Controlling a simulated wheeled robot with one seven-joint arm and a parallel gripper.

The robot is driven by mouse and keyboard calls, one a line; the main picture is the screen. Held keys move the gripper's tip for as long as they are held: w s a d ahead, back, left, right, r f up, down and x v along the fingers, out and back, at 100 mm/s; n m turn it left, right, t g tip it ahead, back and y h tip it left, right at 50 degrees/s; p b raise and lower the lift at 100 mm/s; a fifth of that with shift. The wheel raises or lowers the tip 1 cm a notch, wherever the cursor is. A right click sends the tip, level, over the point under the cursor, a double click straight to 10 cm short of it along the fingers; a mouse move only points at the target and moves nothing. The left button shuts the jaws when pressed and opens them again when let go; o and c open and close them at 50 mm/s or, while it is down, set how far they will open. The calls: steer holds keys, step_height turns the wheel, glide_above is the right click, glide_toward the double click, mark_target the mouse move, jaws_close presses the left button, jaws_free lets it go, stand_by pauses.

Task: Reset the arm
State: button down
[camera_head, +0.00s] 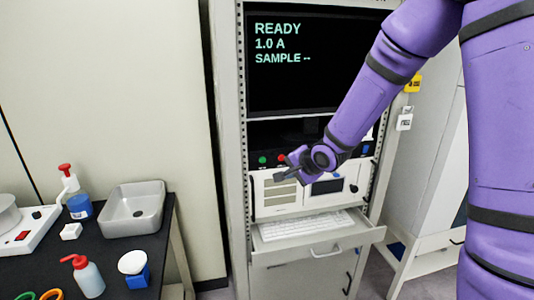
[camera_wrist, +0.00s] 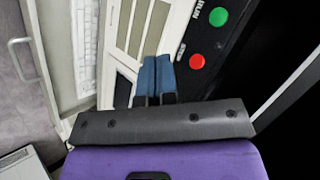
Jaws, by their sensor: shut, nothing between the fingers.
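My purple arm reaches in from the upper right in the head view. My gripper (camera_head: 285,176) is in front of the instrument rack, by the white panel below the red and green buttons. In the wrist view my gripper (camera_wrist: 156,62) shows two blue fingers side by side, closed together with nothing between them. The red button (camera_wrist: 197,61) and green button (camera_wrist: 218,17) lie to the right of the fingertips there. In the head view the red button (camera_head: 282,157) is just above the gripper and the green button (camera_head: 262,160) is to its left. I cannot tell whether the fingertips touch the panel.
The rack's screen (camera_head: 300,62) reads "READY 1.0 A SAMPLE --". A keyboard (camera_head: 305,226) lies on a pulled-out drawer (camera_head: 330,246) below the gripper. A black table (camera_head: 110,250) with a grey basin (camera_head: 135,226) and bottles stands at left. A white cabinet (camera_head: 430,160) stands at right.

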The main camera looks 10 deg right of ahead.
steer(key=s+d+r+n+g+h, duration=0.1)
steer(key=s+d+r+n+h, duration=0.4)
steer(key=s+r, duration=0.85)
steer(key=s+d+r+n+g, duration=0.1)
steer(key=s+r+n, duration=0.2)
steer(key=s, duration=0.7)
steer(key=s+d+r+n+g+y, duration=0.1)
steer(key=s+r+n, duration=0.2)
steer(key=s, duration=0.7)
steer(key=shift+s+g, duration=0.4)
